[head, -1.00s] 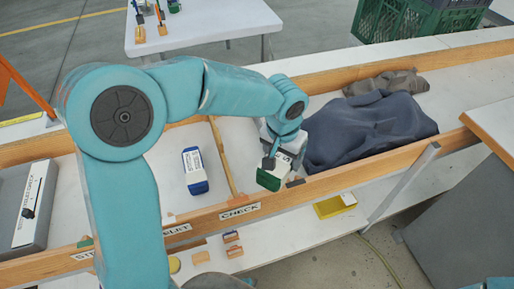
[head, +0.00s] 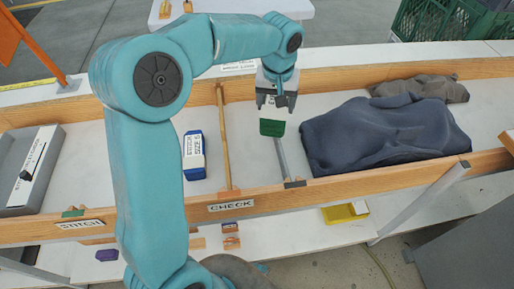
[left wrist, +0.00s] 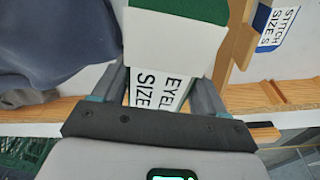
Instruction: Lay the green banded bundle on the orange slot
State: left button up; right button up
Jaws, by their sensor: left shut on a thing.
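The green banded bundle, a white pack with a dark green end (head: 272,127), hangs below my left gripper (head: 275,100). In the left wrist view, the bundle (left wrist: 178,40) is between the two fingers, its white face lettered with "SIZE" partly covered. The left gripper is shut on it, over the white bench just right of the wooden divider (head: 227,140). Whether the bundle touches the bench is not clear. I cannot pick out an orange slot for certain; part of the front rail is hidden behind my left arm. My right gripper is not in view.
A blue-banded pack (head: 194,155) lies left of the divider. A dark blue cloth heap (head: 385,135) lies to the right. The wooden front rail (head: 370,174) bears a CHECK label (head: 233,206). A grey box (head: 32,170) stands at far left. A yellow tray (head: 343,213) sits below.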

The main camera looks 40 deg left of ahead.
pick_arm(q)
jog(key=s+a+n+b, duration=0.15)
jog(key=a+n, duration=0.25)
jog(key=a, duration=0.4)
notch_tip(320, 180, down, 14)
jog(key=shift+w+f+b, duration=0.1)
jog(key=shift+b, duration=0.95)
notch_tip(320, 180, down, 5)
jog(key=shift+f, duration=0.1)
jog(key=shift+d, duration=0.1)
jog(key=shift+b, duration=0.4)
jog(key=o, duration=1.3)
